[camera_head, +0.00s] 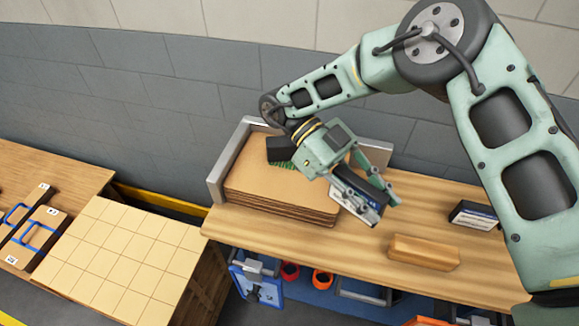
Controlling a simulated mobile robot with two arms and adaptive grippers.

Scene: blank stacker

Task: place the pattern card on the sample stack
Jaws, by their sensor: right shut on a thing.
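The sample stack (255,184) is a pile of brown sheets on the wooden bench, set against a grey metal corner guide. My right gripper (368,195) comes in from the upper right and is shut on a dark, flat thing with a pale printed face, apparently the pattern card (350,203). It holds the card tilted, just right of the stack's front right corner. The fingers hide part of the card, and I cannot tell whether it touches the bench. My left gripper is not in view.
A black block (281,149) with a green part lies at the stack's back, partly behind my arm. A wooden block (424,252) and a black-and-white box (474,215) rest on the bench to the right. A pale gridded crate top (124,258) stands at left.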

